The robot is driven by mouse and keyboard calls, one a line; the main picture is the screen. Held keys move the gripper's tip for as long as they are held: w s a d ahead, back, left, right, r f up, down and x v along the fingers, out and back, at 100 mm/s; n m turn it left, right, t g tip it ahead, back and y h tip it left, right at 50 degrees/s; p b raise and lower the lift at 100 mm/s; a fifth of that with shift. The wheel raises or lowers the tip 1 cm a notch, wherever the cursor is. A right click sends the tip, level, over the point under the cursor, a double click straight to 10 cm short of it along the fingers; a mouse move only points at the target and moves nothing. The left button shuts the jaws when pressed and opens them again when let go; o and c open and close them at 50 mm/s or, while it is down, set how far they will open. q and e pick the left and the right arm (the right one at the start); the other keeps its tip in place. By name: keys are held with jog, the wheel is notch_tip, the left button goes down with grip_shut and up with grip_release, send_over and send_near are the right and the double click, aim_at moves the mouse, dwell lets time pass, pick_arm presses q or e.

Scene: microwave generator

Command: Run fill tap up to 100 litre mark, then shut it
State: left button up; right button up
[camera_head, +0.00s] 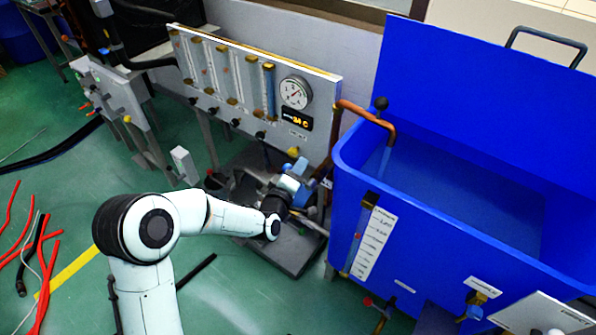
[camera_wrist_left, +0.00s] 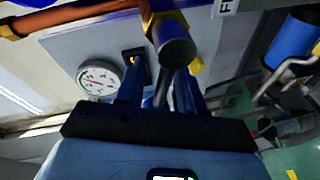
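The blue tank (camera_head: 345,200) stands at the right with its lid up. A copper pipe (camera_head: 365,115) bends over its left rim. A pale blue streak (camera_head: 385,158) hangs below the pipe's end, like running water. A white litre scale (camera_head: 370,245) with a sight tube is on the tank's front; the level is too small to read. My left gripper (camera_head: 303,192) is low beside the tank's left side. In the left wrist view its fingers (camera_wrist_left: 158,90) stand apart around a grey metal lever (camera_wrist_left: 174,45) under a brass fitting (camera_wrist_left: 165,18). Contact is unclear. My right gripper is out of view.
A panel with several flow tubes and a round gauge (camera_head: 296,92) stands behind my left arm. A dark base plate (camera_head: 285,250) lies below the gripper. Red and black hoses (camera_head: 35,245) lie on the green floor at left. Small valves (camera_head: 475,305) stick out from the tank's front.

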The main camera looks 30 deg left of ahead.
pick_arm(q)
grip_shut()
jog(key=n, duration=0.1)
jog(key=f+n+p, duration=0.1)
jog(key=n, duration=0.1)
jog(key=shift+a+f+h, duration=0.15)
jog(key=shift+f+h, duration=0.15)
grip_release()
